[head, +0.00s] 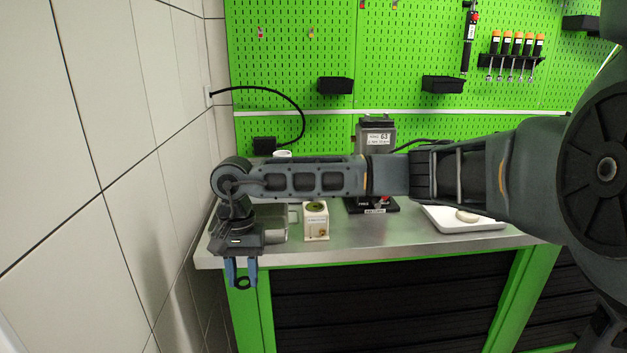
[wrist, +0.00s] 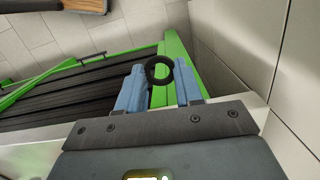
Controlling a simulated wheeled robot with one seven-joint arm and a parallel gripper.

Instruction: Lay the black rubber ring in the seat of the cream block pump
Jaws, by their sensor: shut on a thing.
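The cream block pump (head: 316,224) stands on the steel bench top near its left end. Its upper face shows a round, dark olive opening, and a small brass-coloured fitting shows on its front. My gripper (head: 241,284) points down in front of the bench's left front edge, left of the pump and lower than it. Its blue fingers are shut on the black rubber ring (wrist: 149,71), which sits between the fingertips in the wrist view. The ring is apart from the pump. The wrist view does not show the pump.
A grey cylinder lies left of the pump, partly behind my arm. A grey machine (head: 376,137) stands behind my forearm, with a black base on the bench. A white tray (head: 455,224) holding a pale round part is at right. A tiled wall (head: 110,150) closes the left side.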

